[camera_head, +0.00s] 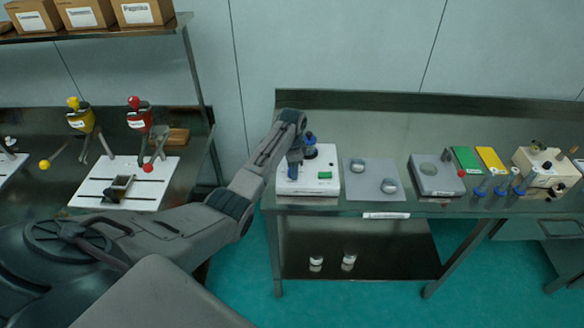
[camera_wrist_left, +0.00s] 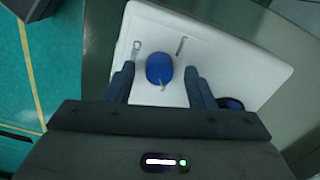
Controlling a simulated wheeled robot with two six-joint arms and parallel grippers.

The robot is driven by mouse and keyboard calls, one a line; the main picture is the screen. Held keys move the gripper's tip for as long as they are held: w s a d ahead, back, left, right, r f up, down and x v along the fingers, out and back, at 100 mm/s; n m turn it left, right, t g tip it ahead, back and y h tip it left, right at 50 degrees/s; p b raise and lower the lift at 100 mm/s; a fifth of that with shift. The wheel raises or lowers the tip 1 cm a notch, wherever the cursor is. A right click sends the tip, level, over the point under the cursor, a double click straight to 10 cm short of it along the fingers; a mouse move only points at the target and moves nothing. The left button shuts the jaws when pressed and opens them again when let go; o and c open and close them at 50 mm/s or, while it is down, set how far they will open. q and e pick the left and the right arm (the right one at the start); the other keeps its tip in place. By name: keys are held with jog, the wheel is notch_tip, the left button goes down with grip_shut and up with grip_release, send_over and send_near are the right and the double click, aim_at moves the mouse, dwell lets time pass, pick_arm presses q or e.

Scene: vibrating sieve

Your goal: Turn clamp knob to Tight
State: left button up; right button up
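In the left wrist view, a round blue knob (camera_wrist_left: 159,68) with a small pale pointer stands on a white machine top (camera_wrist_left: 215,65). Two small marks on the top lie beyond the knob, one on each side. My left gripper (camera_wrist_left: 160,80) is open, with one finger on each side of the knob and gaps between. In the head view, my left gripper (camera_head: 294,163) is low over the white machine (camera_head: 308,188) on the steel table and hides part of its top. My right gripper is in neither view.
A second blue part (camera_wrist_left: 231,103) is beside the right finger, partly hidden. The head view shows a blue upright part (camera_head: 310,150) and a green button (camera_head: 324,175) on the machine. A grey plate (camera_head: 372,168) with round metal pieces lies to its right.

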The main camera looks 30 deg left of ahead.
pick_arm(q)
notch_tip(320, 180, up, 11)
jog(key=b, duration=0.4)
jog(key=shift+f, duration=0.2)
dwell(0.4)
